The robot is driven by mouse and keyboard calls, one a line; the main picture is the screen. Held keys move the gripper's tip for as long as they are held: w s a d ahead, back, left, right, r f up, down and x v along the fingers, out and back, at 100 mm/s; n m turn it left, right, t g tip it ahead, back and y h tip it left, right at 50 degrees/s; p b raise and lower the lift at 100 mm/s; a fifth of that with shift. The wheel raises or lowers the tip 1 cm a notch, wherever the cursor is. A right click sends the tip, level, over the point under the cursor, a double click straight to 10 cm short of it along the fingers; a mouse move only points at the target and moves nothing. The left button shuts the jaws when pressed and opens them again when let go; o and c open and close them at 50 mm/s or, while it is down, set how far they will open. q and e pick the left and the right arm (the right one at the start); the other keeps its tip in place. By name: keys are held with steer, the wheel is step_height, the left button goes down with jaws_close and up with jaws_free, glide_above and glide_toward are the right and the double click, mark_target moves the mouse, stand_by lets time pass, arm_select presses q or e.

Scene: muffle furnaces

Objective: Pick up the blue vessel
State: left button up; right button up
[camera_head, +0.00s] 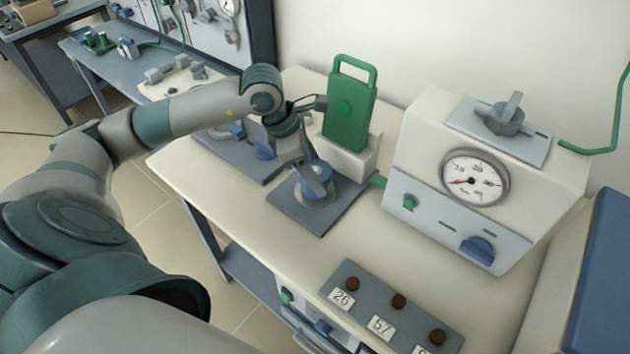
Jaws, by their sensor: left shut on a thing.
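The blue vessel (321,171) sits on a light round base on a dark grey square plate (322,219) on the bench. My left arm reaches in from the left, and my left gripper (318,183) points down at the vessel. Its fingers are shut on the vessel and hide part of it. The vessel looks upright; I cannot tell whether it is clear of the base. My right gripper is not in view.
A green handled block (349,108) on a white base stands just behind the vessel. A white box with a dial (476,178) stands to the right. A numbered panel (390,312) lies at the front. Another dark plate (235,155) lies to the left.

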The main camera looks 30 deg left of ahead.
arm_select(q)
steer(key=shift+r, duration=0.1)
